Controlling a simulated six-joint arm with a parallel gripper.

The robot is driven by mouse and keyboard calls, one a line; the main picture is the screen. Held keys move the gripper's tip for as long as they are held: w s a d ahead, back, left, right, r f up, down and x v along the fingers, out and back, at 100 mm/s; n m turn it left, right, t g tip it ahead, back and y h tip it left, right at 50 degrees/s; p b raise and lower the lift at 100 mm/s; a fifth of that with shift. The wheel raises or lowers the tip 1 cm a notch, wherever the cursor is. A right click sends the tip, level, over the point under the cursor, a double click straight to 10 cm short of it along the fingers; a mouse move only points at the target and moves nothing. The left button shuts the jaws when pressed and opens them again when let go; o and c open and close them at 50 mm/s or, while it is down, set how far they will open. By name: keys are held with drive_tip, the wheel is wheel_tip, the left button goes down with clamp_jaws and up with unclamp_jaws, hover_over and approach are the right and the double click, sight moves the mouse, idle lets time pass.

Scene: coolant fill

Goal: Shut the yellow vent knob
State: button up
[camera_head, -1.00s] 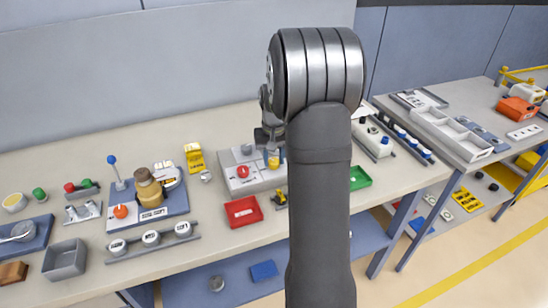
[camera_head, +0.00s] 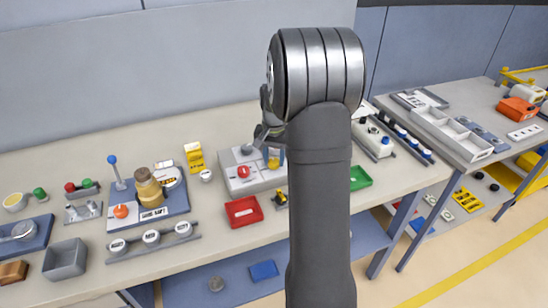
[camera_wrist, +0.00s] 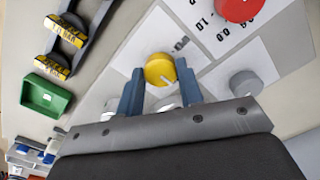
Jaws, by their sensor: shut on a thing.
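The yellow vent knob (camera_wrist: 160,69) is round, with a white pointer line that runs toward the lower right in the wrist view. My gripper (camera_wrist: 160,67) has its two blue fingers on either side of the knob, shut on it. In the head view the knob (camera_head: 273,161) shows as a small yellow patch at the right of a light grey panel box (camera_head: 262,184), partly hidden by my arm. My gripper (camera_head: 268,140) is over it there, tilted and mostly dark.
A red knob (camera_head: 243,171) and a grey knob (camera_wrist: 245,83) stand on the same panel, close to the yellow one. A red tray (camera_head: 243,211) lies in front. A green tray (camera_head: 361,177) is to the right. Bare tabletop (camera_head: 215,225) lies left of the red tray.

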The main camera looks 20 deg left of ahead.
sight(274, 161)
drive_tip(key=o, duration=1)
wheel_tip(274, 161, up, 17)
drive_tip(key=shift+r, duration=0.2)
wheel_tip(274, 161, down, 18)
drive_tip(key=shift+r, duration=0.25)
idle(0.5)
drive_tip(key=shift+r, duration=0.1)
